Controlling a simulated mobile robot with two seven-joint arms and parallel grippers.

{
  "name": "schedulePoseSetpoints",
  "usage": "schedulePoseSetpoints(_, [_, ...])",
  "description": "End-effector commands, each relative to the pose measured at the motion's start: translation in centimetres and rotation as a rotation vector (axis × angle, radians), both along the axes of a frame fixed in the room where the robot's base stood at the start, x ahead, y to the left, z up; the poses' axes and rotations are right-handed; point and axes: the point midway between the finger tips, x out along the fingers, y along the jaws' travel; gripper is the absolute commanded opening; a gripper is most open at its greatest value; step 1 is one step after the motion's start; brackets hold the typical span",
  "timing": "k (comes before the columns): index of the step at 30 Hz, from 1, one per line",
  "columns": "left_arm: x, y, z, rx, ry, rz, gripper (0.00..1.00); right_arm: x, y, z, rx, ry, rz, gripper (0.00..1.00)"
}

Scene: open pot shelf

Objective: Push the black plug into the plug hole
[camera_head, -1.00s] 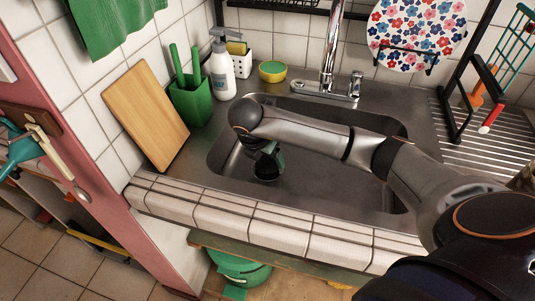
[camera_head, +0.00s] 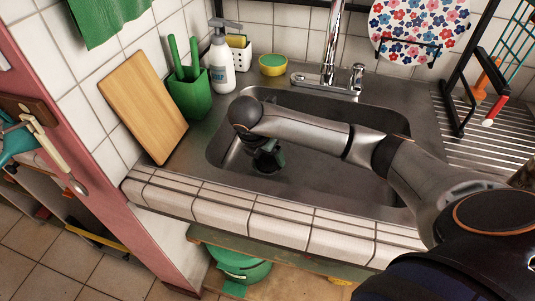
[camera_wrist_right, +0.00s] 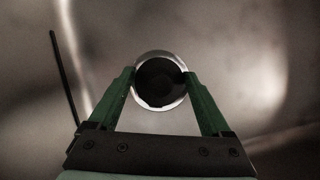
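My right gripper (camera_head: 268,160) points down inside the steel sink (camera_head: 228,150), low over its floor. In the right wrist view its two green fingers (camera_wrist_right: 160,77) stand apart, one on each side of a round dark opening with a bright metal ring (camera_wrist_right: 142,102), the plug hole. A black disc (camera_wrist_right: 162,82) fills the middle of the ring. I cannot tell whether this is the black plug or the dark inside of the hole. No plug shows clearly between the fingers. My left gripper is not in view.
The tap (camera_head: 333,50) stands behind the sink. A tiled front edge (camera_head: 225,210) runs along the near side. A cutting board (camera_head: 143,105), a green holder (camera_head: 190,95) and a soap bottle (camera_head: 222,65) stand left. A drying rack (camera_head: 470,90) is at right.

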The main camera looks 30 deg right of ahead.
Motion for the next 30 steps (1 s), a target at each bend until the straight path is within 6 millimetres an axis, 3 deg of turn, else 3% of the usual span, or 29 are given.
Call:
schedulePoseSetpoints(4, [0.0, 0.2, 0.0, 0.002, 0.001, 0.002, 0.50, 0.0, 0.0, 0.0, 0.000, 0.000, 0.000, 1.00])
schedulePoseSetpoints(19, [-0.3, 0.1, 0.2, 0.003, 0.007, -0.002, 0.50, 0.0, 0.0, 0.4, 0.000, 0.001, 0.000, 1.00])
schedulePoseSetpoints(23, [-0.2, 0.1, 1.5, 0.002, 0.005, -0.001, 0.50, -0.1, 0.0, 1.8, 0.000, 0.001, 0.000, 1.00])
schedulePoseSetpoints(30, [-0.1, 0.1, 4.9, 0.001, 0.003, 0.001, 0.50, 0.0, 0.0, 6.7, 0.000, -0.002, -0.001, 1.00])
